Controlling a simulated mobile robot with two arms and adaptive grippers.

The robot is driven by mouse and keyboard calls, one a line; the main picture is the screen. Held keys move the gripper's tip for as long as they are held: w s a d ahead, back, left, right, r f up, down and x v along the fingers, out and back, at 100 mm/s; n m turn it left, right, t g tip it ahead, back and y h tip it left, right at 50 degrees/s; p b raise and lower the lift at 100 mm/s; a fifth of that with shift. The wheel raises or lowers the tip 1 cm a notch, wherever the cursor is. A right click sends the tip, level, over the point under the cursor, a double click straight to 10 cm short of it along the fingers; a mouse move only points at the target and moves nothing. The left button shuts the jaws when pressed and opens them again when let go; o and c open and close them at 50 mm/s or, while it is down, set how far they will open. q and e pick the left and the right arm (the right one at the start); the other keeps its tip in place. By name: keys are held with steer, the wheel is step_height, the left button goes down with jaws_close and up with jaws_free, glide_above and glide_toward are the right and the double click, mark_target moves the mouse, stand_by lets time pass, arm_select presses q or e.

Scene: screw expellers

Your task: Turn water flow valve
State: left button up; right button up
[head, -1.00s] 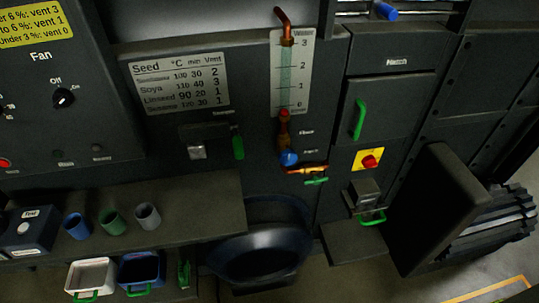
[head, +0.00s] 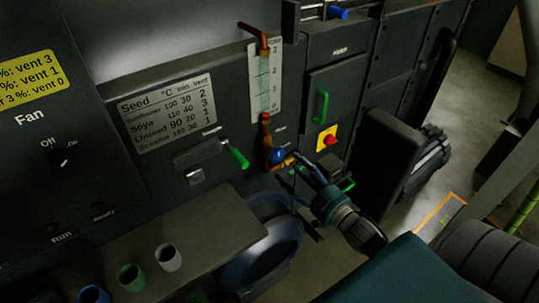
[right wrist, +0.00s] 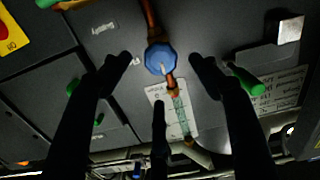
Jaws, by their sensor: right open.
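The blue valve knob (head: 277,155) sits on a copper pipe on the dark machine front, below the water gauge (head: 264,85). In the right wrist view the octagonal blue knob (right wrist: 161,59) lies between my spread dark fingers and shows clear of them. My right gripper (head: 293,166) is open, with its fingertips close beside the knob at its lower right; it also shows in the right wrist view (right wrist: 161,64). The brass tap under the knob is mostly hidden behind the gripper in the head view. My left gripper is not in view.
A green-handled lever (head: 235,155) stands left of the knob. A hatch with a green handle (head: 321,106) and a red button on yellow (head: 327,140) are to the right. A shelf (head: 205,225) with several cups juts out at lower left.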

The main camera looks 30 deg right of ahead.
mark_target(279, 157)
steer(key=w, duration=0.3)
steer(key=shift+w+r, duration=0.15)
steer(key=shift+w, duration=0.2)
steer(key=w, duration=0.2)
steer(key=w+p, duration=0.1)
steer(key=w, duration=0.1)
steer(key=shift+a, duration=0.4)
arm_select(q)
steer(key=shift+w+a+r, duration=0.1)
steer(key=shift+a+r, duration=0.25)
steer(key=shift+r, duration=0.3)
arm_select(e)
steer(key=shift+w+f, duration=0.2)
steer(key=shift+w, duration=0.45)
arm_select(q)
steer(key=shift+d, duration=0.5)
arm_select(e)
steer(key=c, duration=1.1)
